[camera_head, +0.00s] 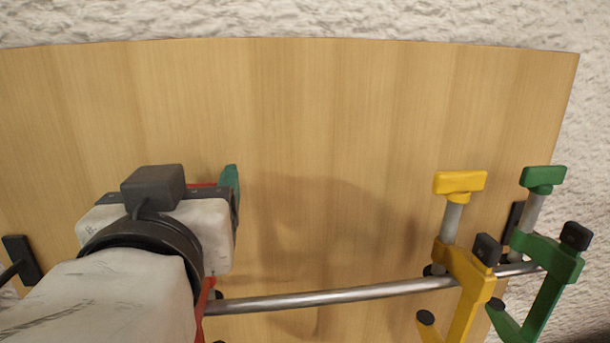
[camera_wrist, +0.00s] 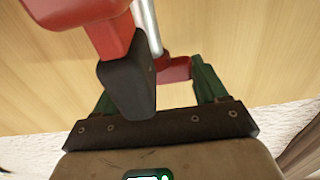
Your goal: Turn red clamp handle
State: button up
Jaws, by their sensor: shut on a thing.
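The red clamp hangs on the metal rail at the left in the head view. Its red handle (camera_head: 202,185) is mostly hidden behind my gripper (camera_head: 212,183). Part of its red frame (camera_head: 204,297) shows below my wrist. In the wrist view, the red handle (camera_wrist: 177,70) sits between the green fingers of my gripper (camera_wrist: 155,83), which is shut on it. The grey screw (camera_wrist: 146,25) leads up from the handle. The red frame (camera_wrist: 88,10) with a black pad (camera_wrist: 127,82) partly covers the handle and the left finger.
The metal rail (camera_head: 340,297) runs along a wooden board (camera_head: 320,120). A yellow clamp (camera_head: 465,280) and a green clamp (camera_head: 550,290) hang on it at the right. A black bracket (camera_head: 22,260) is at the far left. The board between my gripper and the yellow clamp is clear.

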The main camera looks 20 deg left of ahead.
jog(key=shift+f, duration=0.1)
jog(key=o, duration=1)
jog(key=b+v, duration=0.2)
jog(key=v, duration=0.8)
jog(key=shift+s+d, duration=0.2)
jog(key=shift+s, duration=0.1)
